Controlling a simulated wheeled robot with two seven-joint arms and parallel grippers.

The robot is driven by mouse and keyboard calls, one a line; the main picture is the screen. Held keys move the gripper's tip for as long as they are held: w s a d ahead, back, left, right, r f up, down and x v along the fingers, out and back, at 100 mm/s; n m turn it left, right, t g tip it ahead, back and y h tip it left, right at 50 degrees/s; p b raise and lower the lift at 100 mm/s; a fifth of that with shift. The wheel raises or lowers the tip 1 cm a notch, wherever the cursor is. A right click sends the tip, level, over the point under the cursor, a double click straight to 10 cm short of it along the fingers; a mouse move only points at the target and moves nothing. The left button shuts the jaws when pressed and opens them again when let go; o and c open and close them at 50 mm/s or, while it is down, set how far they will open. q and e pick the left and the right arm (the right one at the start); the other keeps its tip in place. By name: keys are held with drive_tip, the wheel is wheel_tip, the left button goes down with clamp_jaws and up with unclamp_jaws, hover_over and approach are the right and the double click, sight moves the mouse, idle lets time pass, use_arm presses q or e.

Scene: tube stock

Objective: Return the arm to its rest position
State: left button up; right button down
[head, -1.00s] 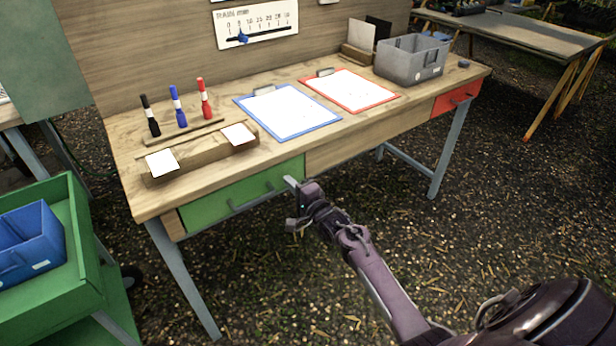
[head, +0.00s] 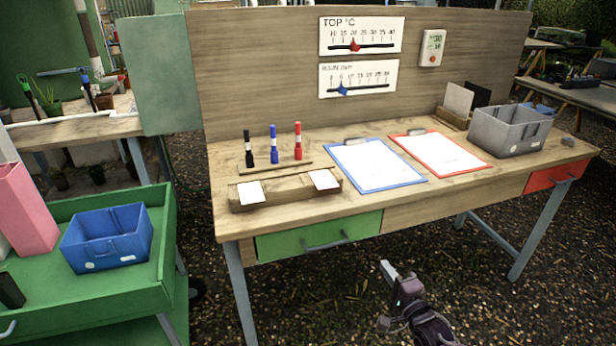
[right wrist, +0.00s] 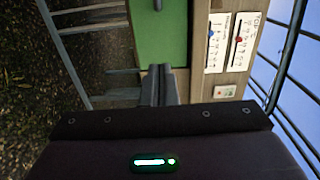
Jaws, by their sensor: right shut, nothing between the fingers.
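My right gripper (head: 396,290) is low in the head view, in front of the wooden desk (head: 400,206) and below its top. It is shut and empty, and apart from the desk in the picture. In the right wrist view its two fingers (right wrist: 158,84) are together, with the green drawer (right wrist: 162,35) beyond them. In the head view the green drawer (head: 318,236) is closed under the desk top. My left gripper does not show.
A green cart (head: 150,225) with a blue bin (head: 107,238) is at the left. Gravel floor (head: 330,300) lies open in front.

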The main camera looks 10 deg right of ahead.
drive_tip(key=s+a+f+n+g+p, duration=0.1)
drive_tip(key=s+a+f+n+g, duration=0.2)
drive_tip(key=s+f, duration=0.5)
drive_tip(key=s+a+f+n+g+p, duration=0.1)
drive_tip(key=s+a+f+n+g, duration=0.15)
drive_tip(key=f, duration=0.95)
drive_tip(key=s+a+f+n+g, duration=0.2)
drive_tip(key=s+f+n+g, duration=0.2)
drive_tip(key=s+f, duration=0.45)
drive_tip(key=s+a+f+n+g+p, duration=0.1)
drive_tip(key=s+f+n+g, duration=0.2)
drive_tip(key=s, duration=1)
drive_tip(key=s+a+f+n+g+h+p, duration=0.1)
drive_tip(key=s+f+n+g, duration=0.3)
drive_tip(key=s+f+n, duration=0.3)
drive_tip(key=s+f, duration=0.3)
drive_tip(key=s, duration=0.4)
drive_tip(key=shift+s+f+h, duration=0.2)
drive_tip(key=shift+h, duration=0.1)
drive_tip(key=shift+g, duration=0.25)
